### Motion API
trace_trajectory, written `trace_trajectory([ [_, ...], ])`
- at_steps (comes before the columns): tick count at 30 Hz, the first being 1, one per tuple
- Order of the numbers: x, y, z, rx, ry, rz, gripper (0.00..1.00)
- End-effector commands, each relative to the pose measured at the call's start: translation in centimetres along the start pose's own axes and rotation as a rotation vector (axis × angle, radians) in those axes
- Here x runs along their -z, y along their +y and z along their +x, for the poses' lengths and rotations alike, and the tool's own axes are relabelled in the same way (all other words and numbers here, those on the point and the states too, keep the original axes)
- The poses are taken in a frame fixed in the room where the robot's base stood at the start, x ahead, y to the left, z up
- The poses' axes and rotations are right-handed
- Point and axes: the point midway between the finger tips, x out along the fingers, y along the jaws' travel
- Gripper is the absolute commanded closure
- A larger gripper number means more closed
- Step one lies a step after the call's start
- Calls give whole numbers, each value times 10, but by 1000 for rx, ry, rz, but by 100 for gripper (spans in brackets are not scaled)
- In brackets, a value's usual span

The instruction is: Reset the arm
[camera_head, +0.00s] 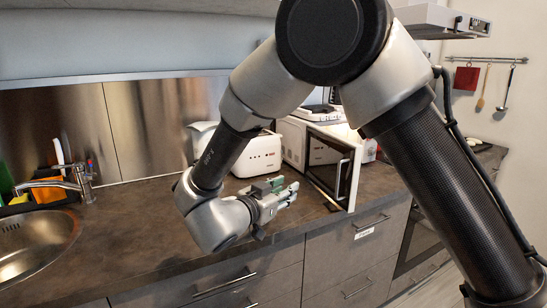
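My arm reaches from the right edge, up over the top of the picture and down over the counter. My gripper (285,193) is above the counter (150,219) near its front edge and points right. Its fingers are small and seen from the side, so I cannot tell whether they are open or shut. I see no object in it. The microwave (295,143) stands behind and to the right of the gripper, with its door (332,170) swung open towards the front. The gripper appears apart from the door.
A white toaster (259,156) stands behind my gripper. A sink (34,243) with a faucet (80,183) is at the left. Drawers (345,245) lie below the counter. A range hood (440,19) is at upper right. The counter between sink and gripper is clear.

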Motion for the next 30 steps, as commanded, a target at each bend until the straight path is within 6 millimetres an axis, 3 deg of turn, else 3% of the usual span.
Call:
trace_trajectory([
  [8, 43, -28, 61, 217, -142, 137, 69],
  [12, 80, -36, 91, 387, -237, 197, 69],
  [14, 100, -33, 102, 477, -288, 211, 69],
  [17, 135, -12, 110, 638, -389, 195, 69],
  [20, 156, 30, 104, 761, -500, 116, 69],
  [23, 162, 95, 88, 817, -622, -13, 69],
  [27, 151, 207, 59, 766, -804, -219, 69],
  [30, 141, 279, 39, 673, -912, -336, 69],
])
